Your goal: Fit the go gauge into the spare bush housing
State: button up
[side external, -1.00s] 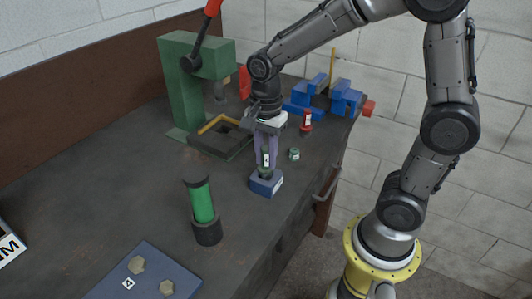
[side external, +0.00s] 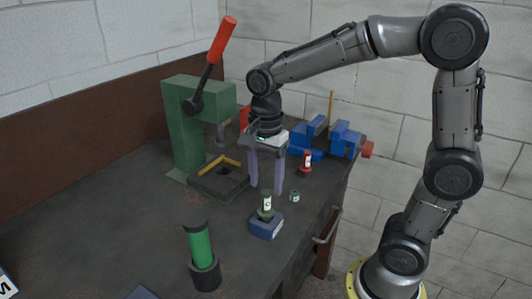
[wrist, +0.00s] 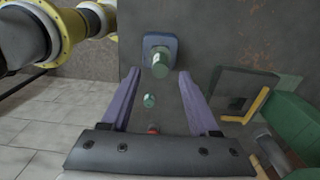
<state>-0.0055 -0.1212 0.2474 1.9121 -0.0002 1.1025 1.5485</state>
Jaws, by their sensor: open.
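The green go gauge (side external: 267,203), with a white label, stands upright on the blue block that I take for the spare bush housing (side external: 265,229). Its lower end is hidden in or behind the block's top, so I cannot tell how deep it sits. My gripper (side external: 266,190) is open and empty, fingers pointing down, above and behind the gauge and apart from it. In the wrist view the gauge (wrist: 160,65) and housing (wrist: 160,39) show beyond the open fingertips (wrist: 159,75).
A small green piece (side external: 294,196) and a red gauge-like piece (side external: 306,162) stand to the right. A blue vise (side external: 345,138) is behind them. A green press (side external: 188,125) with a dark square base stands at left. A green cylinder in a black cup (side external: 205,270) is in front.

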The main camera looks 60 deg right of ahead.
notch_tip(320, 180, up, 8)
dwell(0.5)
jog(key=s+r+n+t, duration=0.2)
jog(key=s, duration=0.6)
jog(key=s+f+n+t, duration=0.3)
jog(key=s+f+n, duration=0.2)
jog(key=n, duration=1)
jog(key=shift+s+f+n+t, duration=0.3)
jog(key=shift+s+f, duration=0.1)
jog(key=shift+f, duration=0.4)
jog(key=shift+d, duration=0.1)
